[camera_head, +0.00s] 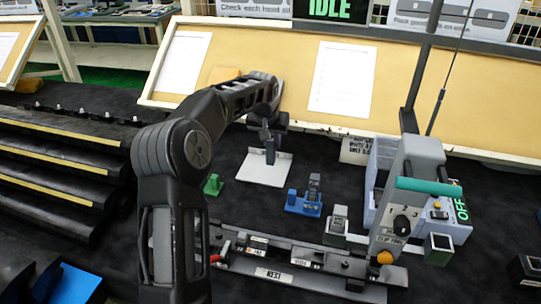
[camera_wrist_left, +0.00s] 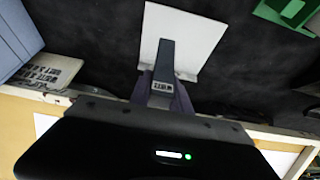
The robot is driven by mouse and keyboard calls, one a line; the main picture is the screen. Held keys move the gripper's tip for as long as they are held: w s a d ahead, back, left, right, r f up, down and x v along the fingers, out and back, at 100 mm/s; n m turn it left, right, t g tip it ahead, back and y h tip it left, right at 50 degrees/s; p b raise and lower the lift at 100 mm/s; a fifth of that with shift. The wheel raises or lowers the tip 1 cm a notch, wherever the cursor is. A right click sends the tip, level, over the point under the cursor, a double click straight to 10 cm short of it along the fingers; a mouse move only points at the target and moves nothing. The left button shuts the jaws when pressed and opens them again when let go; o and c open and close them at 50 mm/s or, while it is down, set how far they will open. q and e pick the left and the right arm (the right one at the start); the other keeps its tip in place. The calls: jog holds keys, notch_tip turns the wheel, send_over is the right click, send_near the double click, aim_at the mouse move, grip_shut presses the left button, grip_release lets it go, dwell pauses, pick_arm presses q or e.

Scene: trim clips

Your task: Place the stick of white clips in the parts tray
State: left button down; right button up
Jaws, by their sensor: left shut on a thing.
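My left gripper (camera_head: 269,139) reaches over the white base plate (camera_head: 258,172) in the head view and is shut on a dark grey stick (camera_head: 270,155). In the left wrist view, the stick (camera_wrist_left: 166,55) has a small label near the jaws of the left gripper (camera_wrist_left: 160,92) and extends over the white plate (camera_wrist_left: 205,42). I cannot tell whether its lower end touches the plate. The clips themselves are too small to make out. The pale blue-grey parts tray (camera_head: 371,183) stands to the right, partly hidden behind a grey lever machine. My right gripper is not in view.
A blue holder (camera_head: 304,205) with a stick and a green holder (camera_head: 213,185) stand nearby. The grey machine (camera_head: 410,190) with a green handle and the long metal fixture (camera_head: 300,268) fill the front right. Black stepped racks (camera_head: 60,165) are at left.

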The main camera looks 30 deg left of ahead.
aim_at(272, 154)
pick_arm(q)
jog(key=shift+f, duration=0.8)
notch_tip(272, 154, down, 4)
jog(key=shift+r+p, duration=0.2)
jog(key=shift+p, duration=0.3)
jog(key=shift+f, duration=0.15)
jog(key=c, duration=1.7)
grip_release()
jog(key=shift+f, duration=0.1)
jog(key=o, duration=0.5)
